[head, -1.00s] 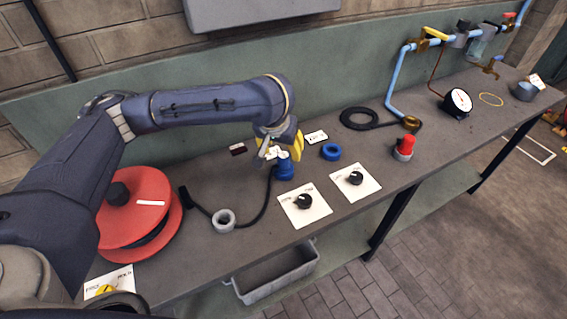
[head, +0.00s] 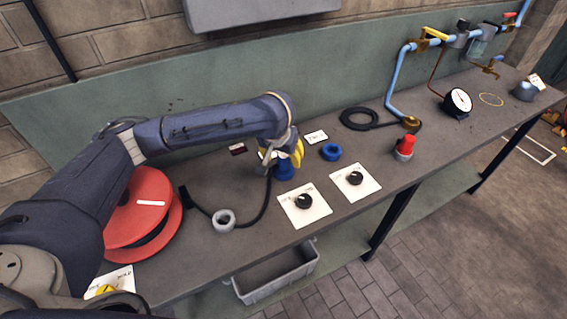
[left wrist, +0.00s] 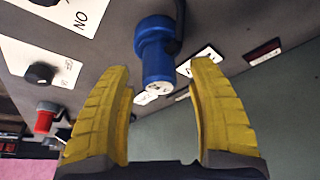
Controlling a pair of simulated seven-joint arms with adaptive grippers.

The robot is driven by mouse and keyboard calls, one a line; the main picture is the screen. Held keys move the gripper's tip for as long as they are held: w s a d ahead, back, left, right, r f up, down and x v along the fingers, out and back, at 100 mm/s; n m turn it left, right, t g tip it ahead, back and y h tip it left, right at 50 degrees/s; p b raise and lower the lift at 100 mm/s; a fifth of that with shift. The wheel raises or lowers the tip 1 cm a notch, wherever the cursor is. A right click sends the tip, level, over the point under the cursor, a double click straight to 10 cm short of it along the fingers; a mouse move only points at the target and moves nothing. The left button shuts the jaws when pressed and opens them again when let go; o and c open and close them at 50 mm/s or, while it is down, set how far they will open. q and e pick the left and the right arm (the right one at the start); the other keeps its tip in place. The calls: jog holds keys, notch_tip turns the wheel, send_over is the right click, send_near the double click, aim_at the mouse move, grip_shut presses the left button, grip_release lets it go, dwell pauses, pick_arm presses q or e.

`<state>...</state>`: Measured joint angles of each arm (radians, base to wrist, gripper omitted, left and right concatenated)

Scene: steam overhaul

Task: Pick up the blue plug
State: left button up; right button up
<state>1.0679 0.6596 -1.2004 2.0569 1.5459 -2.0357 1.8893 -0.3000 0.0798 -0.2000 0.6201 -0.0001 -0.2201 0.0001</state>
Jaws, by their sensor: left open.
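The blue plug (head: 285,171) stands on the grey bench, with a black cable running from it. In the left wrist view the blue plug (left wrist: 156,55) lies just beyond and between the two yellow fingers of my left gripper (left wrist: 167,80). Its pale end with pins points toward the gripper. The fingers are open and I see no contact with the plug. My right gripper is not in view.
A blue ring (head: 330,152) and two white cards with black knobs (head: 303,201) (head: 355,178) are near the plug. A red reel (head: 150,205) stands left, with a grey ring (head: 224,220) nearer. A red-topped part (head: 405,147) stands right. The wall is behind.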

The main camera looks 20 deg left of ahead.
pick_arm(q)
grip_shut()
dwell(0.3)
jog(key=shift+r, duration=0.1)
notch_tip(320, 180, up, 20)
dwell(1.1)
dwell(0.3)
jog(key=shift+f, duration=7.1)
